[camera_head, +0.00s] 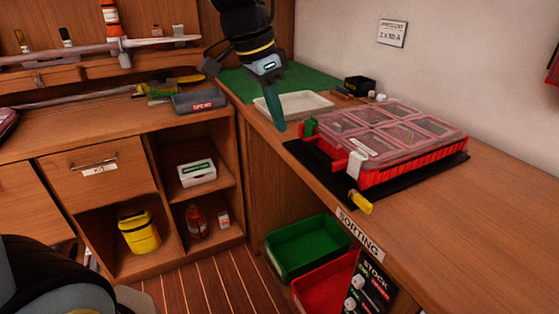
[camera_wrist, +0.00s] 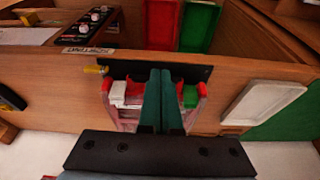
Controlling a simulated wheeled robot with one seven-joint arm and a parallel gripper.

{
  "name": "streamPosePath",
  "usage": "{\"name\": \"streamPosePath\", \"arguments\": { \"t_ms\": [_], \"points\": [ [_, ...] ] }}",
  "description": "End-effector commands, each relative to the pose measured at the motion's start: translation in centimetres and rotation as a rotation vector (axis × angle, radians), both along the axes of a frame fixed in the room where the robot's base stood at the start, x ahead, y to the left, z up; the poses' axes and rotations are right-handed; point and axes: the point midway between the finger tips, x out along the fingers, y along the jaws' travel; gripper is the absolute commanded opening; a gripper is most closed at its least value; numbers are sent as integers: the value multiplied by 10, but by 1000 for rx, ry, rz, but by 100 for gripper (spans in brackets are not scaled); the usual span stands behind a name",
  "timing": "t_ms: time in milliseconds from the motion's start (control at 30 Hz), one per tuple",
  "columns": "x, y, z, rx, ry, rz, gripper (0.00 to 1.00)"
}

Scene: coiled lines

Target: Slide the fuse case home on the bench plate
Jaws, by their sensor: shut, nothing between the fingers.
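The fuse case (camera_head: 400,135) is a red box with a clear, divided lid. It sits on the black bench plate (camera_head: 318,176), with a bare strip of plate along its left side. The case has a green latch (camera_head: 309,128) and a white latch (camera_head: 354,164) on that side. My gripper (camera_head: 279,127) is shut and empty, its green fingers pointing down just left of the case. In the wrist view the fingers (camera_wrist: 161,72) cover the middle of the case (camera_wrist: 124,118) and part of the plate (camera_wrist: 190,72). I cannot tell whether they touch.
A white tray (camera_head: 293,105) and a green mat (camera_head: 225,85) lie behind my gripper. A small black box (camera_head: 359,85) stands behind the case. A yellow-ended piece (camera_head: 361,202) is at the plate's front corner. The bench at right is clear. Green and red bins (camera_head: 305,246) stand below.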

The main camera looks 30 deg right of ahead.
Motion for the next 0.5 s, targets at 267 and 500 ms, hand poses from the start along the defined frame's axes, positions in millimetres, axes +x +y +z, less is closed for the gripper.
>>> {"name": "streamPosePath", "arguments": {
  "t_ms": [267, 500],
  "points": [
    [-4, -10, -28, 3, 2, -15, 0],
    [-5, -24, -76, 4, 3, -13, 0]
  ]
}}
